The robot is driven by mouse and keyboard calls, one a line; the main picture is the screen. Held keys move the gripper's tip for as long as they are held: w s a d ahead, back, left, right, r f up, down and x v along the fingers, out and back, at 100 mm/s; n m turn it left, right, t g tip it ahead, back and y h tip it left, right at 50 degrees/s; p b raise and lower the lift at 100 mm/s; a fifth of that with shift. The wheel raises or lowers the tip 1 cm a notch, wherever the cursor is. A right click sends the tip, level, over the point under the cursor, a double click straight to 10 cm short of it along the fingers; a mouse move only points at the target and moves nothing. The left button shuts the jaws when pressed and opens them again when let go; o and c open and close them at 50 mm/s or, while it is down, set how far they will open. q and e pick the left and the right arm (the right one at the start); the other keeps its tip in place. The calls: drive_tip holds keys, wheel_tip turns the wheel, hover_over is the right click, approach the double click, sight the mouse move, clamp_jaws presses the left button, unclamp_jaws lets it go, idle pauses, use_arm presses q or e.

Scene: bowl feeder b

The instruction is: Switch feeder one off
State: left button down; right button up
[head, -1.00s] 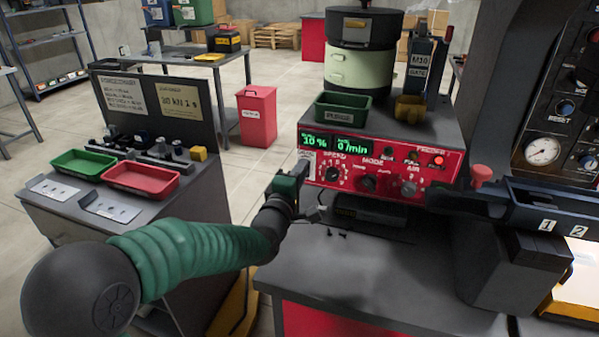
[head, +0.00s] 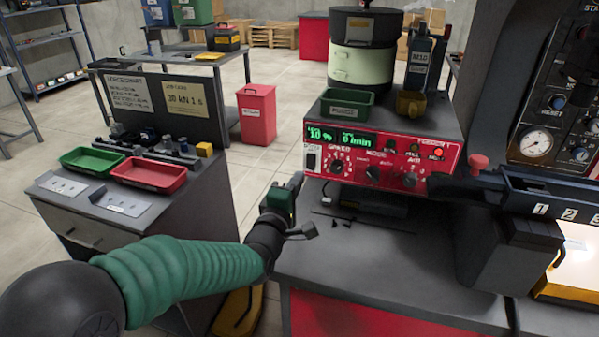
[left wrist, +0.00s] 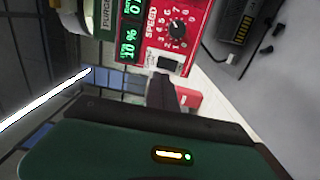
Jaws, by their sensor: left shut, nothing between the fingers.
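The feeder's red control panel (head: 400,178) faces me, with its green displays lit and reading 10 % and 0 /min. A black rocker switch (head: 311,160) on a pale plate sits at the panel's left end. It also shows in the left wrist view (left wrist: 168,64), beside the speed knob (left wrist: 178,30); I cannot tell which way it is tipped. A red lamp (head: 438,152) glows at the panel's right. My left gripper (head: 296,181) is shut and empty, apart from the switch and below-left of it. In the left wrist view its dark fingers (left wrist: 163,92) point toward the switch. My right gripper is out of view.
The feeder bowl (head: 360,65) stands above the panel, beside a green tray (head: 346,110). A dark chute (head: 550,200) and a red knob (head: 478,162) are to the right. A side bench holds green and red trays (head: 150,174). Small screws lie on the bench below the panel.

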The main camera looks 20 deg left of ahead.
use_arm(q)
drive_tip(key=s, duration=0.6)
drive_tip(key=shift+r+p, duration=0.2)
drive_tip(key=shift+p, duration=0.2)
